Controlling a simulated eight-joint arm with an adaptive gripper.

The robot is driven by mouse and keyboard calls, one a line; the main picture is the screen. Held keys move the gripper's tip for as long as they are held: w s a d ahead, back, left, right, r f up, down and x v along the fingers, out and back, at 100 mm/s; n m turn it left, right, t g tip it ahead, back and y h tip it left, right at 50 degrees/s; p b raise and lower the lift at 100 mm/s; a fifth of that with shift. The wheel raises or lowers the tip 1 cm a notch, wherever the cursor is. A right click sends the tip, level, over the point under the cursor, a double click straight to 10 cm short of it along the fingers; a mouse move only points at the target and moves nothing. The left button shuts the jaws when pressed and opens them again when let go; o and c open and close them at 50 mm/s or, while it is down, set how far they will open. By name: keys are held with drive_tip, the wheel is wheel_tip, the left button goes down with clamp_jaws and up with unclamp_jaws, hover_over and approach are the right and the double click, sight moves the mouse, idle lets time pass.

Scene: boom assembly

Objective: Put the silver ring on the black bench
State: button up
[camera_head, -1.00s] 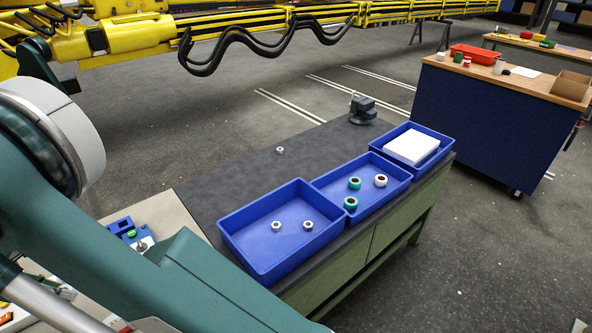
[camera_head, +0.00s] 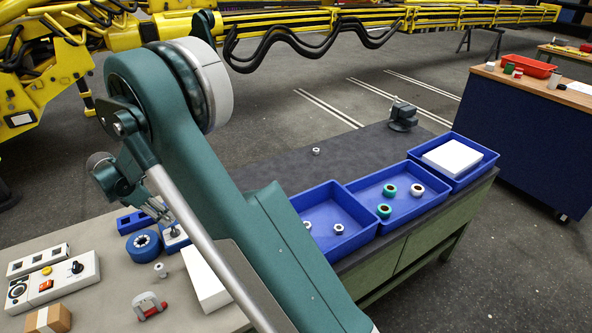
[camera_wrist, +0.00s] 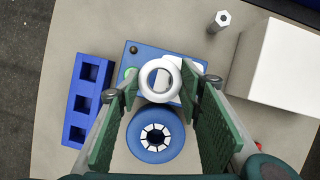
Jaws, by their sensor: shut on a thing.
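The silver ring (camera_wrist: 160,80) is held between the two green finger pads of my gripper (camera_wrist: 155,88) in the wrist view. It is over a blue plate fixture (camera_wrist: 133,52) on the grey table. In the head view my gripper (camera_head: 163,212) points down over that table; the ring cannot be made out there. The black bench (camera_head: 345,155) stands to the right, with its dark top bare towards the back. A small silver nut-like piece (camera_head: 316,151) lies on it.
Blue trays (camera_head: 345,188) with small rings line the bench's front edge. A dark vise (camera_head: 403,115) stands at its back corner. A blue round part (camera_wrist: 152,158), a blue slotted block (camera_wrist: 72,105) and a white box (camera_wrist: 275,62) are near my gripper.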

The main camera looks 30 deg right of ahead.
drive_tip(key=w+d, duration=0.2)
drive_tip(key=d, duration=2)
drive_tip(key=w+d, duration=0.3)
drive_tip(key=d, duration=1.9)
drive_tip(key=s+d, duration=0.5)
drive_tip(key=d, duration=0.8)
drive_tip(key=s+d+m+b, duration=0.1)
drive_tip(key=s+d, duration=0.4)
drive_tip(key=d, duration=0.9)
drive_tip(key=s+d, duration=0.5)
drive_tip(key=d, duration=0.8)
drive_tip(key=shift+s+d+r+b, duration=0.2)
drive_tip(key=shift+s+r+b, duration=0.1)
drive_tip(key=shift+r+b, duration=0.05)
drive_tip(key=shift+f, duration=0.1)
drive_tip(key=shift+f+b, duration=0.35)
drive_tip(key=shift+f, duration=2.7)
drive_tip(key=shift+f, duration=0.1)
drive_tip(key=shift+f, duration=1.75)
